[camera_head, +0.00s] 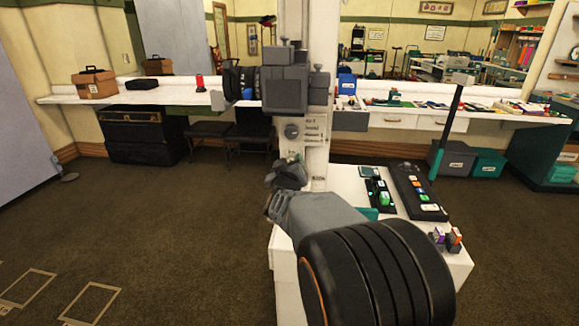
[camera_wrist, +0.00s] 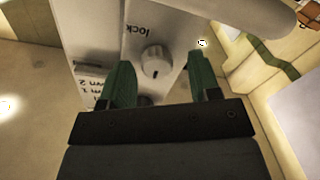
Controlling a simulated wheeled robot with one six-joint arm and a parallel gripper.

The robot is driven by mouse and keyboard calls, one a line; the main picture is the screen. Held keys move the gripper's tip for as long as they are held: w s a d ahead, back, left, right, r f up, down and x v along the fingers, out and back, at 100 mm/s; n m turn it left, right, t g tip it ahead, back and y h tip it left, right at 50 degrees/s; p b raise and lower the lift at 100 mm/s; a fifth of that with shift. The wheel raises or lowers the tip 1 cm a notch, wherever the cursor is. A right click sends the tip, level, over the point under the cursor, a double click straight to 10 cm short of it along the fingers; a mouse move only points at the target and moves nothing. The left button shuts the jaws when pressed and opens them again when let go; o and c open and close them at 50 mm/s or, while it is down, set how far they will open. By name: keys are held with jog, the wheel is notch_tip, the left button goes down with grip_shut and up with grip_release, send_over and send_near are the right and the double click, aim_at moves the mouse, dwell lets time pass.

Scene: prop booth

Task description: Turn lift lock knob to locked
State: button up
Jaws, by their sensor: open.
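The lift lock knob (camera_wrist: 154,62) is a round pale grey knob on the white column (camera_wrist: 92,25), beside the printed word "lock", which appears upside down in the wrist view. A small dark mark shows on its face. In the head view, a round grey knob (camera_head: 292,131) sits on the column's front, beside small printed labels. My gripper (camera_wrist: 160,62) is open, with its green fingers either side of the knob in the wrist picture. I cannot tell whether they touch it. In the head view my gripper (camera_head: 287,172) is just below the knob, its fingers hard to make out.
A grey camera-like unit (camera_head: 285,85) is mounted on the column above the knob. A white cabinet (camera_head: 345,195) with control panels (camera_head: 415,190) stands at the column's foot, right of my arm. A long counter (camera_head: 150,94) runs along the back wall.

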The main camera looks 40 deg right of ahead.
jog(key=shift+d, duration=0.2)
jog(key=shift+c, duration=0.3)
jog(key=shift+s, duration=0.1)
jog(key=shift+c, duration=0.8)
jog(key=c, duration=0.7)
jog(key=shift+m+h+b, duration=0.4)
jog(key=shift+m+b, duration=4.85)
jog(key=shift+m, duration=4.05)
